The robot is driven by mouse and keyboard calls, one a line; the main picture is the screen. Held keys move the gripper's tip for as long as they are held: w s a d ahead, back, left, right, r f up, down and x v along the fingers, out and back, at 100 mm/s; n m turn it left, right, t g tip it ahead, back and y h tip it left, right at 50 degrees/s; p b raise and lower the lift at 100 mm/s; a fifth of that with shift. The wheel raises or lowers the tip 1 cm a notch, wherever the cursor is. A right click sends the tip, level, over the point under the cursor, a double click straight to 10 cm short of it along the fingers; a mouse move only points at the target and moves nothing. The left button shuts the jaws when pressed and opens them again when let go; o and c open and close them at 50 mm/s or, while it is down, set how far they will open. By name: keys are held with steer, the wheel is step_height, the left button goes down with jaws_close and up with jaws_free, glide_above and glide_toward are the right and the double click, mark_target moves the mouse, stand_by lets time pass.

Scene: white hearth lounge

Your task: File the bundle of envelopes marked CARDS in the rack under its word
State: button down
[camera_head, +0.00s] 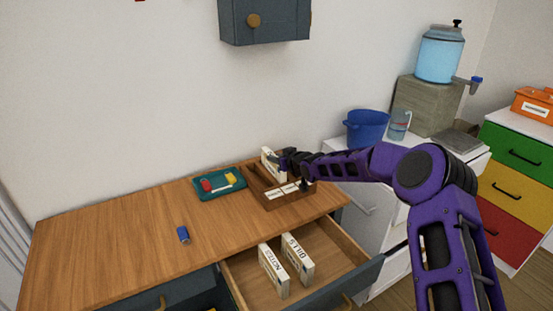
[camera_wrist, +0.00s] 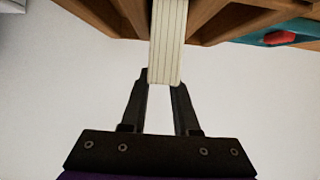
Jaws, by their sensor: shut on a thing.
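My gripper (camera_wrist: 163,85) is shut on a white bundle of envelopes (camera_wrist: 168,42), whose layered edges show between the fingers in the wrist view. In the head view the held bundle (camera_head: 268,160) stands upright at the wooden rack (camera_head: 284,200), at its back left part; its word is not readable. In the wrist view the bundle reaches up among the rack's wooden walls (camera_wrist: 215,25); how deep it sits I cannot tell. White labels on the rack's front are too small to read. Bundles marked NOTES (camera_head: 273,271) and BILLS (camera_head: 297,259) stand in the open drawer (camera_head: 325,265).
A teal tray (camera_head: 221,194) with small red and yellow things lies left of the rack. A blue cylinder (camera_head: 183,234) lies on the wooden top (camera_head: 120,240). A wall cabinet (camera_head: 265,22) hangs above. A blue bucket (camera_head: 366,129) stands to the right.

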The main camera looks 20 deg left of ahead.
steer(key=c, duration=1.1)
jaws_free()
steer(key=shift+f, duration=0.15)
steer(key=o, duration=0.4)
steer(key=shift+o, duration=0.2)
steer(key=shift+s+d+r, duration=0.1)
steer(key=shift+r, duration=0.2)
steer(key=v, duration=1.1)
steer(key=shift+s+d, duration=0.3)
steer(key=shift+r, duration=0.1)
